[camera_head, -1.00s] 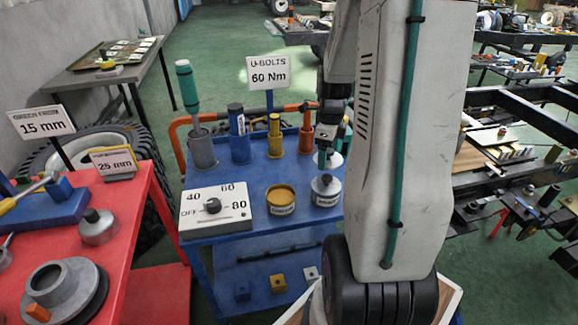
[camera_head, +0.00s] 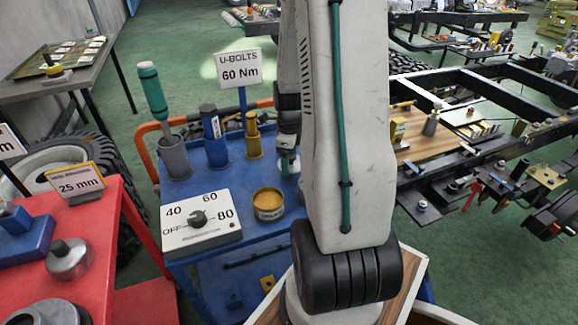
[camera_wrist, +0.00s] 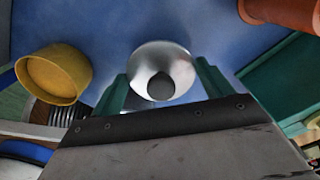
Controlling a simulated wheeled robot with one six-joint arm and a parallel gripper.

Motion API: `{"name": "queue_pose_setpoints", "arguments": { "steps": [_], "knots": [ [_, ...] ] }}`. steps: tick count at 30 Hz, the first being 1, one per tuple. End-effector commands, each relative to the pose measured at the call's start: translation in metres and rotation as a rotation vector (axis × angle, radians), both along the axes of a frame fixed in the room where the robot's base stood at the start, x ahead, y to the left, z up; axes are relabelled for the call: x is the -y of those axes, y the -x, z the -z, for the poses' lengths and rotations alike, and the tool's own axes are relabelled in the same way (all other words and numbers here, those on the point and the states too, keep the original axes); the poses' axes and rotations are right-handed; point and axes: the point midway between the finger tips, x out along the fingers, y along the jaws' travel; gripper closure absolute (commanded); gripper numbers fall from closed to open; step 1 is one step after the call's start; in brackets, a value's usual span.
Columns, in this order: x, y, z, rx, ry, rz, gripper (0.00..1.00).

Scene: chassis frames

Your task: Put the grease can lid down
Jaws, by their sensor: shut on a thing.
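The lid is a silver disc (camera_wrist: 150,55) with a dark round knob, in the middle of the wrist view. My gripper (camera_wrist: 160,88) has its green fingers on both sides of the knob and is shut on it. In the head view my gripper (camera_head: 288,160) is over the right part of the blue cart top (camera_head: 215,178), with the pale lid edge showing below it. I cannot tell whether the lid touches the cart. A yellow can (camera_head: 268,203) stands to the left of my arm on the cart; it also shows in the wrist view (camera_wrist: 55,72).
A white dial box (camera_head: 200,222) lies on the cart's front left. Holders with a green-handled tool (camera_head: 152,90), a blue tool (camera_head: 212,135) and a yellow tool (camera_head: 253,135) line the back. My arm hides the cart's right side. A red table (camera_head: 100,235) stands left.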

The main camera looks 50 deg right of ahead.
Motion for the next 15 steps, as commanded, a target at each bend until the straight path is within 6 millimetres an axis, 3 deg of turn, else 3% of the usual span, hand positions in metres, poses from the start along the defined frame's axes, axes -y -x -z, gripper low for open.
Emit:
{"name": "queue_pose_setpoints", "arguments": {
  "steps": [6,15],
  "knots": [
    [-0.001,0.001,0.032,-0.003,-0.003,0.0,0.44],
    [0.0,0.0,0.034,0.0,-0.001,0.0,0.44]
  ]
}}
